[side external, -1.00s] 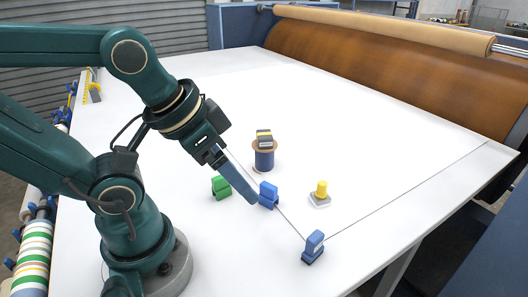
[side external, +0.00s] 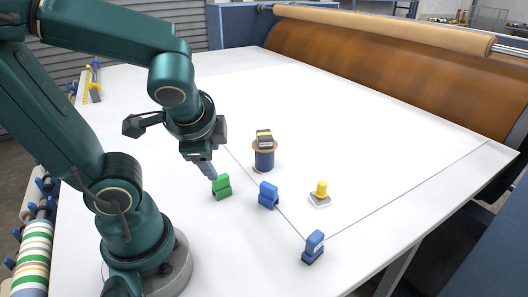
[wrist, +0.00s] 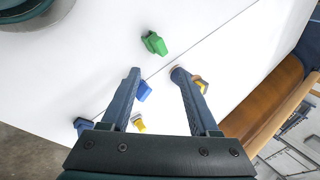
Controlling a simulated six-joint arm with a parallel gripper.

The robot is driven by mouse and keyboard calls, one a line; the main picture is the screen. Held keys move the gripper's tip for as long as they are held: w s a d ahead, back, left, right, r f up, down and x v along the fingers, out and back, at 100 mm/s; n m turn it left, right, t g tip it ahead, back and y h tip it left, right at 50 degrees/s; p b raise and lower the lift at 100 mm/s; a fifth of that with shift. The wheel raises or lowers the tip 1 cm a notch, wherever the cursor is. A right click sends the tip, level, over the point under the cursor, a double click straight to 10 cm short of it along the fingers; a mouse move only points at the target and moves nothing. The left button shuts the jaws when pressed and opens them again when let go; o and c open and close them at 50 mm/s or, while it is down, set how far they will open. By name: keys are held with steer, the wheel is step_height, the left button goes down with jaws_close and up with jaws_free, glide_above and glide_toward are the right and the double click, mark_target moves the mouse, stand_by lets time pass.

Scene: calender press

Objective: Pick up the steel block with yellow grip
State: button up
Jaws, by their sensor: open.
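The steel block with yellow grip (side external: 320,194) stands upright on the white table, right of the blue clamp in the side view. In the wrist view its yellow grip (wrist: 139,125) shows low in the picture, just right of the left finger and partly cut off by my gripper's body. My gripper (side external: 211,174) is open and empty, pointing down, well left of the steel block and close to the green clamp (side external: 221,187) in the side view. The wrist view shows both fingers of my gripper (wrist: 156,73) spread apart with nothing between the tips.
A blue clamp (side external: 268,195) lies between the green clamp and the steel block. Another blue clamp (side external: 313,247) stands near the front edge. Behind them, a spool (side external: 264,160) carries a yellow-and-black block (side external: 264,135). The back of the white table (side external: 330,120) is clear.

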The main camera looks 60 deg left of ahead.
steer(key=w+a+m+t+y, duration=0.1)
steer(key=w+a+m+y, duration=0.3)
steer(key=m, duration=0.4)
steer(key=m+t+h, duration=0.4)
steer(key=m+t, duration=0.4)
steer(key=m, duration=0.9)
glide_toward(326, 186)
steer(key=a+f, duration=0.1)
steer(key=w+f, duration=0.1)
steer(key=shift+w+a+f, duration=0.25)
steer(key=shift+a, duration=0.1)
steer(key=x, duration=1.1)
steer(key=shift+w+a+f, duration=0.15)
steer(key=shift+w+a, duration=0.05)
steer(key=shift+w, duration=0.1)
jaws_close()
